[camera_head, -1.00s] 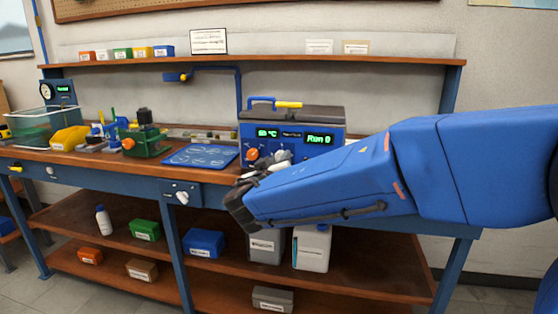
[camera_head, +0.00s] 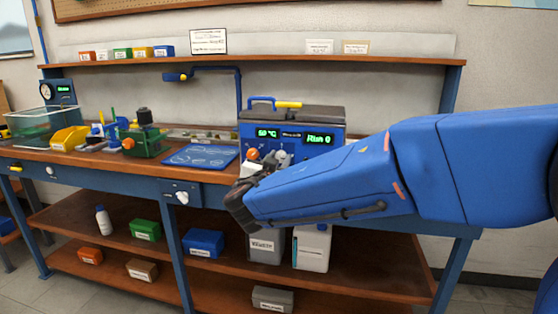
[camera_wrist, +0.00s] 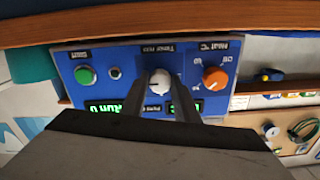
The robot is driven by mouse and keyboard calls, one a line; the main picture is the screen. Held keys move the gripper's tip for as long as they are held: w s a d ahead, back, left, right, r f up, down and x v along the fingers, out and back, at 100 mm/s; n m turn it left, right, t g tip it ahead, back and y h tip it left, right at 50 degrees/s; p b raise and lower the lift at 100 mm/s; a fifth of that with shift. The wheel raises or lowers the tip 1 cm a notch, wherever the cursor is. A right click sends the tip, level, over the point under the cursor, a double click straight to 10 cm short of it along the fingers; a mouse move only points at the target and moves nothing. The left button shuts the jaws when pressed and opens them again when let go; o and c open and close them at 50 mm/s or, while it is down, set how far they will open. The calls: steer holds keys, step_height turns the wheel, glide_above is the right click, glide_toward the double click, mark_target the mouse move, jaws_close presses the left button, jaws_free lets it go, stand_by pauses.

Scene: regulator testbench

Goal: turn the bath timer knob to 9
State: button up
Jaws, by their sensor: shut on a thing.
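The bath (camera_head: 320,125) is a blue box with a dark lid and green displays on the bench; the left one reads about 60 °C and the right one "Run 0". In the wrist view its panel (camera_wrist: 215,52) appears upside down. The white timer knob (camera_wrist: 159,82) with a dark pointer line is at the panel's middle. My gripper (camera_wrist: 160,97) is shut on this knob, one dark finger on each side. In the head view my gripper (camera_head: 262,172) is at the panel's front, and my arm hides part of the panel. The scale numbers around the knob are too small to read.
An orange heat knob (camera_wrist: 214,78) is close beside the timer knob, and a green start button (camera_wrist: 85,75) is on the other side. A blue mat (camera_head: 200,155) lies left of the bath. A shelf (camera_head: 270,60) runs above.

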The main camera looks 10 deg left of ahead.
steer(key=shift+f, duration=0.15)
steer(key=o, duration=1.1)
steer(key=shift+c, duration=0.2)
steer(key=s+a, duration=0.1)
steer(key=s, duration=1.6)
steer(key=shift+s+a, duration=0.2)
